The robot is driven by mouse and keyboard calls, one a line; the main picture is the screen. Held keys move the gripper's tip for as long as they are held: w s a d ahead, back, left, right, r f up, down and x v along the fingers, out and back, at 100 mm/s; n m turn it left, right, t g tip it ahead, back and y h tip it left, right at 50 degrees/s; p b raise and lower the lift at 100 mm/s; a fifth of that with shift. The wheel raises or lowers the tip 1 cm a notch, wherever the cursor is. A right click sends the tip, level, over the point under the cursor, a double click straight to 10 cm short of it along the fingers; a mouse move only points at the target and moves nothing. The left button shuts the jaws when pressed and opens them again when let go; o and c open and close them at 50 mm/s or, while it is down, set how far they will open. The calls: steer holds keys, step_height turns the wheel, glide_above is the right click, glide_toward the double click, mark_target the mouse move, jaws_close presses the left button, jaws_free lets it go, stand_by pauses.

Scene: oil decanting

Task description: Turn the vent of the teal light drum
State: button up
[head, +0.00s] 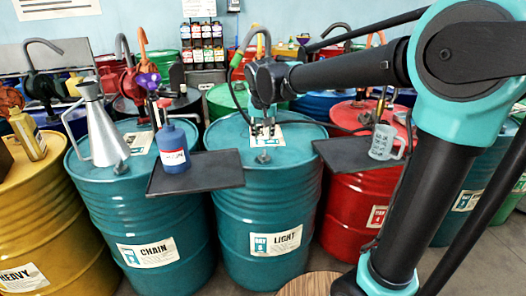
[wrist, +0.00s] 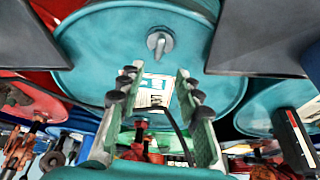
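The teal light drum (head: 258,208) stands upright in the middle of the head view, with a "LIGHT" label on its front. Its lid (wrist: 95,50) fills much of the wrist view. The vent (wrist: 159,43) is a small grey knob with a short handle near the lid's edge; it also shows in the head view (head: 263,157). My gripper (head: 263,131) hangs above the lid, behind the vent as the head view sees it. Its two fingers (wrist: 157,82) are apart with nothing between them. The vent lies beyond the fingertips, seemingly untouched.
Black trays flank the light drum: the left tray (head: 195,174) holds a blue bottle (head: 173,150), the right tray (head: 345,155) a clear jug (head: 383,142). A teal chain drum (head: 140,215) stands left, a red drum (head: 345,205) right. A curved pump spout (head: 250,40) rises behind.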

mark_target(264, 152)
steer(key=x, duration=1)
steer(key=shift+w+d+f, duration=0.1)
steer(key=shift+w+f, duration=0.1)
steer(key=shift+f, duration=0.1)
jaws_close()
